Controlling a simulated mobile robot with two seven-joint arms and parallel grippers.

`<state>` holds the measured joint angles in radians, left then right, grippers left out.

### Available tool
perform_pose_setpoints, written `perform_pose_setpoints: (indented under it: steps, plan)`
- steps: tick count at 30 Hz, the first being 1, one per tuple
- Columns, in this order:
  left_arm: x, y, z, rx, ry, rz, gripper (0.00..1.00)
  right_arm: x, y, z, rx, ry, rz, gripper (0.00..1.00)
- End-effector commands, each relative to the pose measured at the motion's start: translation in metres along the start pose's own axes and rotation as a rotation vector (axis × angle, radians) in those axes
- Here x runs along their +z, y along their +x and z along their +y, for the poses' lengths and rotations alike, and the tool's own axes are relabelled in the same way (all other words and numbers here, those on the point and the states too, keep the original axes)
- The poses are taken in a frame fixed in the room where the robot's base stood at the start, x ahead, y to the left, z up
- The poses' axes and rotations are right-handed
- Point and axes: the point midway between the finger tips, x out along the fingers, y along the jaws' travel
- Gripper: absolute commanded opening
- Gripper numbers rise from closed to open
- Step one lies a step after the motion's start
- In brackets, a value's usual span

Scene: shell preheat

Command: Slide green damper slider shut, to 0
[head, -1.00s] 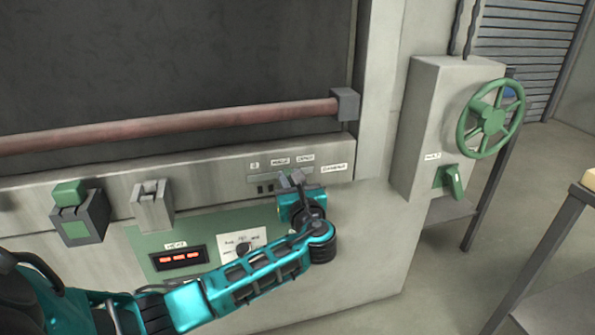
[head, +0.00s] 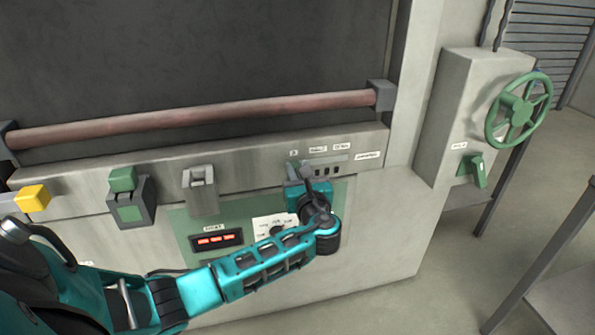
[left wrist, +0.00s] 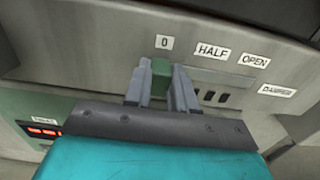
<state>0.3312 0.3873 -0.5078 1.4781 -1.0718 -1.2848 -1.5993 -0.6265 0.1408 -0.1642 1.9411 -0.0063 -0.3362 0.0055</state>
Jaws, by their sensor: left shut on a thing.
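The green damper slider (left wrist: 160,78) stands between the fingers of my left gripper (head: 299,171) in the left wrist view. The gripper is shut on it. The slider is just under the "0" label (left wrist: 164,42), at the left end of the slot (left wrist: 212,77). The "HALF" label (left wrist: 212,51) and "OPEN" label (left wrist: 254,60) are to its right, with the "DAMPER" label (left wrist: 277,90) beyond. In the head view the fingers mostly hide the slider. My right gripper is not in view.
A pink-brown bar (head: 200,118) runs across the front above the panel. A green button box (head: 130,205), a grey bracket (head: 201,190) and a red-lit heat display (head: 215,241) are to the left. A green handwheel (head: 519,110) is on the right.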

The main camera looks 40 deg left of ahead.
Motion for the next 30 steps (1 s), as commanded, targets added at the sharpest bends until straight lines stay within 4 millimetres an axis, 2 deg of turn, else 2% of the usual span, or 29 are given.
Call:
perform_pose_setpoints:
  steps: [5, 6, 14, 23, 26, 30]
  plan:
    - [0.001, 0.003, 0.005, 0.016, 0.003, -0.005, 0.00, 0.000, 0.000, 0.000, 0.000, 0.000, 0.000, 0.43]
    - [0.001, 0.003, 0.005, 0.017, 0.003, -0.005, 0.27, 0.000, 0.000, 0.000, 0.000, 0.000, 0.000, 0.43]
    - [0.001, 0.003, 0.004, 0.014, 0.002, -0.005, 0.51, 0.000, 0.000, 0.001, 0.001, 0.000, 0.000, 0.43]
    - [0.000, 0.000, 0.003, 0.008, 0.002, -0.001, 0.51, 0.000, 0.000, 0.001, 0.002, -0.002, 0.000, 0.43]
    - [0.000, -0.009, 0.002, 0.005, 0.002, 0.000, 0.51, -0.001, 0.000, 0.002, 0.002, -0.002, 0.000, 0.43]
    - [-0.001, -0.035, 0.002, 0.004, 0.001, 0.003, 0.51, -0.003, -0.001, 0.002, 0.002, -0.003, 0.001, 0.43]
